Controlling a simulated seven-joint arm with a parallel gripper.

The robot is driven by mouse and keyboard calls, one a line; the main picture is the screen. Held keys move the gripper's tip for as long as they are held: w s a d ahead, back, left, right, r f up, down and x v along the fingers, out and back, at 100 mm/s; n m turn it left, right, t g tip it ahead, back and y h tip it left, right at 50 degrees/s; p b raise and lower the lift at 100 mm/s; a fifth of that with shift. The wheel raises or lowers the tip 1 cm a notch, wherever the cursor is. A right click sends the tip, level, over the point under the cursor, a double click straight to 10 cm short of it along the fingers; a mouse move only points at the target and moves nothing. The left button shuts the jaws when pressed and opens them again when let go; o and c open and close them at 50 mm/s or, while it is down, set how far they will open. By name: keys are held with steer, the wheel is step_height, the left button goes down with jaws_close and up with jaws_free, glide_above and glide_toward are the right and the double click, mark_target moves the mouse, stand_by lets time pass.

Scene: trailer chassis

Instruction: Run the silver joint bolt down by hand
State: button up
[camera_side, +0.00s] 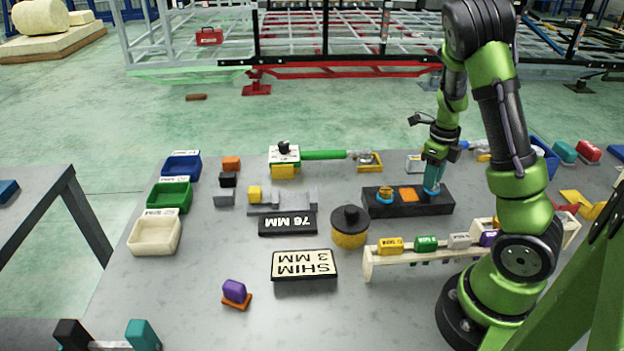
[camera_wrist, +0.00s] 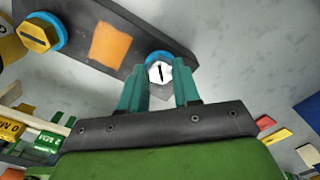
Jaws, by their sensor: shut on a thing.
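The silver joint bolt (camera_wrist: 160,73) has a white hex head with a dark slot mark and sits in a blue collar (camera_wrist: 158,56) on a dark block (camera_wrist: 138,45). My gripper (camera_wrist: 160,88) has its two teal fingers at either side of the bolt head, shut on it. In the side view my gripper (camera_side: 433,178) points down at the right end of the dark block (camera_side: 412,209); the fingers mostly hide the bolt there. I cannot tell how deep the bolt sits. A gold bolt (camera_wrist: 38,37) in a blue collar stands at the block's other end.
An orange patch (camera_wrist: 111,44) lies between the bolts. A black-and-yellow round knob (camera_side: 350,228) stands left of the block. A rack with coloured tags (camera_side: 426,244) is in front. Black 76 MM (camera_side: 287,223) and pale SHIM 3 MM (camera_side: 304,265) plates lie left.

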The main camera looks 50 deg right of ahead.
steer(key=shift+d+r+m, duration=0.1)
steer(key=shift+d+m, duration=0.05)
steer(key=shift+m, duration=1.05)
steer(key=o, duration=1.1)
steer(key=shift+c, duration=0.2)
step_height(320, 180, up, 17)
